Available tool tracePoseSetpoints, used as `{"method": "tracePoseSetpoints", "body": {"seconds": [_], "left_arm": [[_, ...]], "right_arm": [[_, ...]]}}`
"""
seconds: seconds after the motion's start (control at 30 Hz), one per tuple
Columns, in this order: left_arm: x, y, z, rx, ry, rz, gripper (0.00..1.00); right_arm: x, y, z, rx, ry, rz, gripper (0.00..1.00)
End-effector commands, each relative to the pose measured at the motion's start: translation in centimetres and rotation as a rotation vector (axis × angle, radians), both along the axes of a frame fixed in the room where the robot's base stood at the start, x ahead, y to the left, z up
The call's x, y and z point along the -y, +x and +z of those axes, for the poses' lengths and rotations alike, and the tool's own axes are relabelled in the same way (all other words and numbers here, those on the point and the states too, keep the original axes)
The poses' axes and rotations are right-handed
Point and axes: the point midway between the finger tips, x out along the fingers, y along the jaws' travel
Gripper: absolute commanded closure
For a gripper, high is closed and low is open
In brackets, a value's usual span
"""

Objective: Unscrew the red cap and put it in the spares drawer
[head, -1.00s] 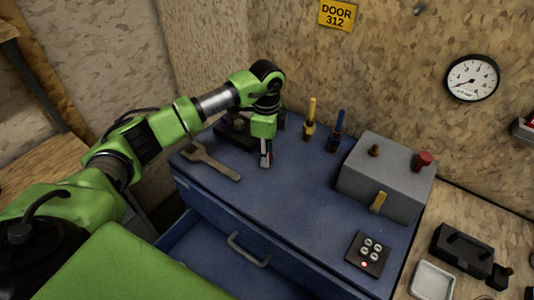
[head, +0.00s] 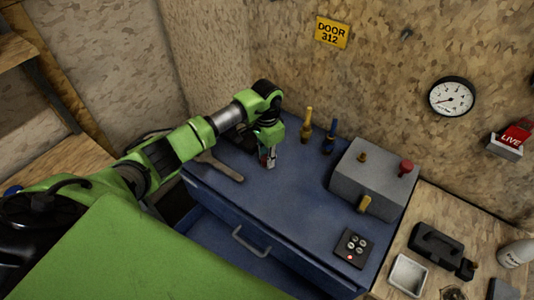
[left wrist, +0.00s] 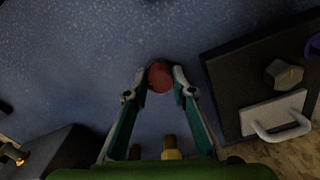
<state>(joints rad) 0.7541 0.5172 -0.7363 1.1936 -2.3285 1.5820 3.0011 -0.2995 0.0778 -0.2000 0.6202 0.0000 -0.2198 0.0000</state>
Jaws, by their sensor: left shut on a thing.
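My left gripper (head: 268,160) is over the far left part of the blue cabinet top (head: 295,195). In the left wrist view its two fingertips (left wrist: 160,78) are shut on a round red cap (left wrist: 160,76). The cap's underside is hidden, and I cannot tell its height above the top. A blue drawer (head: 208,236) stands open below the cabinet top, partly hidden by my own green body. I cannot read any label on it. A handle (head: 249,243) is on the cabinet front. My right gripper is not in view.
Yellow (head: 306,124) and blue (head: 330,137) handled tools stand at the back. A grey box (head: 365,180) with a red knob (head: 406,167) and a black button panel (head: 351,247) are on the right. The middle top is clear.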

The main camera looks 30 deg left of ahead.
Motion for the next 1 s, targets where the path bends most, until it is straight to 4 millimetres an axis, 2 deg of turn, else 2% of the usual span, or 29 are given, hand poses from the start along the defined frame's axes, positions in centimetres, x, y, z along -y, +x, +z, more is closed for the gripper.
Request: {"method": "tracePoseSetpoints", "body": {"seconds": [0.2,0.23,0.3,0.53,0.6,0.83,1.0], "left_arm": [[0.04,0.03,-0.07,0.0,-0.001,0.0,0.99],[0.04,0.01,-0.08,0.0,-0.001,0.0,0.71],[0.02,0.0,-0.08,0.0,-0.001,0.0,0.57],[0.0,-0.04,-0.1,-0.001,0.0,-0.001,0.57],[-0.01,-0.06,-0.13,-0.002,0.0,-0.001,0.63],[-0.03,-0.07,-0.14,-0.002,0.0,-0.003,0.63],[-0.11,-0.01,-0.23,0.0,0.002,-0.143,0.63]], "right_arm": [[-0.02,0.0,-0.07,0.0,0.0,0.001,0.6],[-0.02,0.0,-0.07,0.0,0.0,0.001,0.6],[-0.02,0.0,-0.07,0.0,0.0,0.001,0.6],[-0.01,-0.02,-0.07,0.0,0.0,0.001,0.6],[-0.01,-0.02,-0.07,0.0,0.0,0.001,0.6],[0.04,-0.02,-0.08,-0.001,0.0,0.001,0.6],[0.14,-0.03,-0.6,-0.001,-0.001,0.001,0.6]]}}
